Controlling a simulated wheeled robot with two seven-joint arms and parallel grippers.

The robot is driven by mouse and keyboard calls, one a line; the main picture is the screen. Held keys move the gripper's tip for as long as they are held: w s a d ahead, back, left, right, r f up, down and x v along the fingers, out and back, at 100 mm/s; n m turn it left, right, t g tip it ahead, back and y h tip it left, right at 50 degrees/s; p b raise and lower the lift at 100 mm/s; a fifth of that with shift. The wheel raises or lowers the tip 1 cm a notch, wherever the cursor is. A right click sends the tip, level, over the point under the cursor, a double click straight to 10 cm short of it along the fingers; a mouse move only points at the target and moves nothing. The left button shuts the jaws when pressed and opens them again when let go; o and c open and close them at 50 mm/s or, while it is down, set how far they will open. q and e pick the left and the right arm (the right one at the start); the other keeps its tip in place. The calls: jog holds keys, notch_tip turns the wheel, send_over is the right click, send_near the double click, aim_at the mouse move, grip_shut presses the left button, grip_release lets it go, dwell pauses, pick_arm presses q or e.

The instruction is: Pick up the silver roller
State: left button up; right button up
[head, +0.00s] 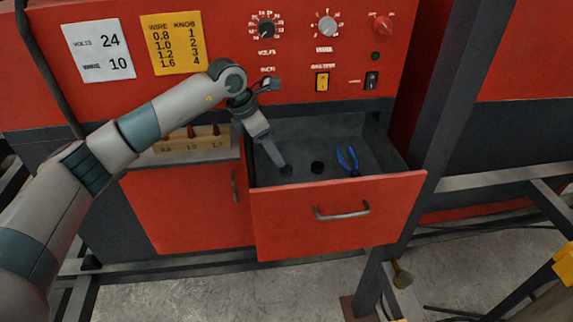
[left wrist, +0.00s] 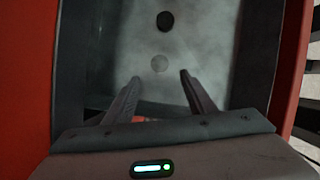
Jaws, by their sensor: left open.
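The silver roller (left wrist: 159,63) shows in the left wrist view as a small grey disc on the floor of the open drawer (head: 338,215). My left gripper (head: 283,168) reaches down into the left part of the drawer. In the left wrist view its two fingers (left wrist: 160,77) are apart, with nothing between them, and the roller appears just beyond the tips, roughly centred between them. In the head view the roller is hard to make out beside the fingers. My right gripper is not in view.
A black roller (head: 317,167) and blue-handled pliers (head: 347,158) lie in the drawer to the right of my gripper. The drawer walls stand close around. A wooden block with pegs (head: 192,140) sits on a shelf at left. The red panel with knobs (head: 300,50) rises behind.

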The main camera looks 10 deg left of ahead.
aim_at(285, 169)
pick_arm(q)
jog(key=shift+x, duration=0.95)
jog(key=shift+w+d+f+p, duration=0.1)
jog(key=shift+d+f+p, duration=0.1)
jog(key=shift+p, duration=0.5)
jog(key=shift+w+d+f+p, duration=0.25)
jog(key=shift+f+p, duration=0.25)
jog(key=shift+p, duration=0.25)
jog(key=p+x, duration=0.1)
jog(key=x, duration=0.1)
jog(key=shift+d+f+p, duration=0.25)
jog(key=shift+f+p, duration=0.05)
jog(key=shift+f, duration=0.05)
jog(key=shift+w+f, duration=0.1)
jog(key=shift+f, duration=0.25)
jog(key=shift+c, duration=0.4)
